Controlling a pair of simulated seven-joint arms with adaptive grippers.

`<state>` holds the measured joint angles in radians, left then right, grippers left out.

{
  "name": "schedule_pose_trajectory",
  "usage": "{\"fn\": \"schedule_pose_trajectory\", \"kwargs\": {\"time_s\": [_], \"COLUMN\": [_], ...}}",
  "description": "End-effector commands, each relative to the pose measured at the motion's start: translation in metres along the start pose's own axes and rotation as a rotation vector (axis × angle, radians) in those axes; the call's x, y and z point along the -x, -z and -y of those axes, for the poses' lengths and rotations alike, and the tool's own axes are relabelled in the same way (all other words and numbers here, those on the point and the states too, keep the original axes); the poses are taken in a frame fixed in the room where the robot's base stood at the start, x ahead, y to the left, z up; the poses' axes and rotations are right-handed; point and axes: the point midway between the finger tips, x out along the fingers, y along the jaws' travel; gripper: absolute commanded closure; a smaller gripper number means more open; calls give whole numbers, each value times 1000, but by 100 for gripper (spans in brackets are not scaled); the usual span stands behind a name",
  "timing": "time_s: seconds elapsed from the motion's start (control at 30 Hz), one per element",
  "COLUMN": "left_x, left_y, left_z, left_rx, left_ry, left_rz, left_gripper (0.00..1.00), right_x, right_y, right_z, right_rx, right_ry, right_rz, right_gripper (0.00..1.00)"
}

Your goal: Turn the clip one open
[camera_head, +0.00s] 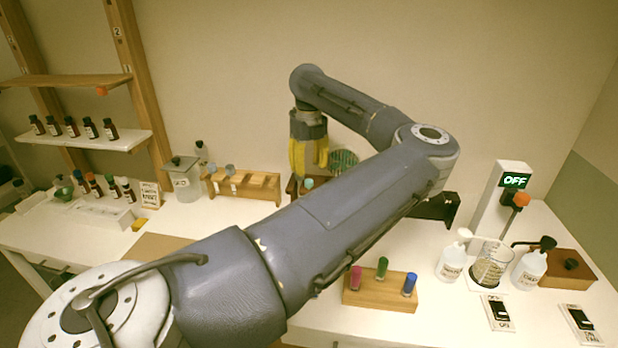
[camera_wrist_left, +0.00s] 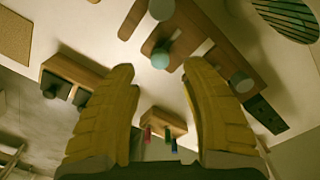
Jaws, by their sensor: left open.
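I cannot pick out with certainty which thing is the clip. My left gripper (camera_head: 308,165) has yellow fingers pointing down at the back middle of the table. Its fingers are open and apart in the left wrist view (camera_wrist_left: 160,72). A teal round cap (camera_head: 307,183) on a wooden piece sits just below the fingers. In the left wrist view this teal cap (camera_wrist_left: 160,60) shows between and beyond the fingertips, and nothing is held. A white stand with a lit "OFF" sign (camera_head: 515,180) and an orange block (camera_head: 521,200) stands at the right. My right gripper is not in view.
A wooden rack (camera_head: 262,186) with grey-topped tubes stands left of the gripper. A wooden block (camera_head: 372,297) holds red, green and blue tubes in front. White bottles (camera_head: 450,265) and a beaker (camera_head: 490,265) stand right. My left arm hides the middle of the table.

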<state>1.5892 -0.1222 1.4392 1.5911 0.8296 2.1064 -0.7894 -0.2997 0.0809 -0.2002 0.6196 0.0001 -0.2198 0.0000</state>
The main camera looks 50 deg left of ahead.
Motion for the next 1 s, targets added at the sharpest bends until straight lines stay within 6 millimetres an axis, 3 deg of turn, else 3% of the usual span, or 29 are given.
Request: {"fn": "schedule_pose_trajectory", "kwargs": {"time_s": [0.2,0.4,1.0], "left_x": [36,56,64], "left_y": [0,0,0], "left_z": [0,0,0], "left_rx": [0,0,0], "left_ry": [2,1,-1], "left_rz": [0,0,0], "left_gripper": [54,54,54], "right_x": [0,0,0], "right_y": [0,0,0], "right_z": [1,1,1], "right_rx": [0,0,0], "right_ry": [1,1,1], "right_rz": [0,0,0], "right_gripper": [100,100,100]}}
